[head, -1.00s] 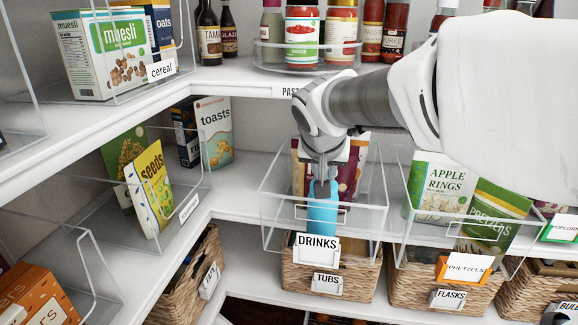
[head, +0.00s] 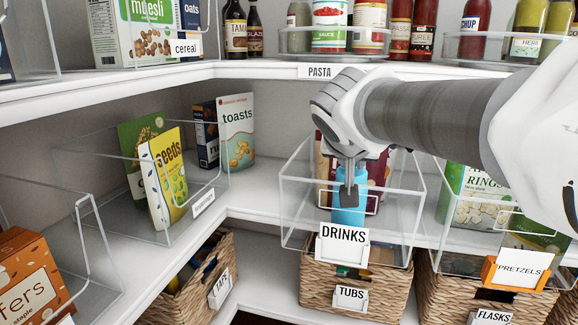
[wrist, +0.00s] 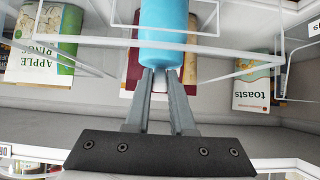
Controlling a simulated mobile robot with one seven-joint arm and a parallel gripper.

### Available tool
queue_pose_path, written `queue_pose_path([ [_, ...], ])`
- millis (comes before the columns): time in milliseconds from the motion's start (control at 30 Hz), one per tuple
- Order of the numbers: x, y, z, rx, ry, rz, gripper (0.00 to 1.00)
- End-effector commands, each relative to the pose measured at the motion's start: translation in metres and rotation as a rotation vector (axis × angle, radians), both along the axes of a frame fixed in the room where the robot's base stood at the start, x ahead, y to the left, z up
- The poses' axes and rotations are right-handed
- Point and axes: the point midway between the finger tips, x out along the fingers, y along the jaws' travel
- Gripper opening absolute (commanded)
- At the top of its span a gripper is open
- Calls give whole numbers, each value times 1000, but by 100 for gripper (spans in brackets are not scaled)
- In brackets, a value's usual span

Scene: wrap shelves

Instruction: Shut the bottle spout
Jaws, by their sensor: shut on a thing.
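A light blue bottle (head: 348,213) stands in the clear bin (head: 290,208) labelled DRINKS, in front of dark red packs. My gripper (head: 348,192) reaches down from above, with its fingertips at the bottle's top end, shut on it. The wrist view, which is upside down, shows the blue bottle (wrist: 165,25) just past the fingertips of my gripper (wrist: 161,74). A small pale patch shows between the fingers. The spout's shape and whether it is open or shut are hidden by the fingers.
A bin (head: 480,256) labelled PRETZELS stands to the right. A toasts box (head: 236,130) and a seeds pack (head: 165,185) stand to the left.

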Motion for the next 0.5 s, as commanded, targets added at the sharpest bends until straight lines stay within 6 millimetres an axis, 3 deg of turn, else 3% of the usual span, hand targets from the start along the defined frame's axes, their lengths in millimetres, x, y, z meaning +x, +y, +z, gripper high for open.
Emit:
queue_pose_path([
  [400,0,0,-1,-1,0,-1,0],
  [433,0,0,-1,-1,0,0,26],
  [500,0,0,-1,-1,0,-1,38],
])
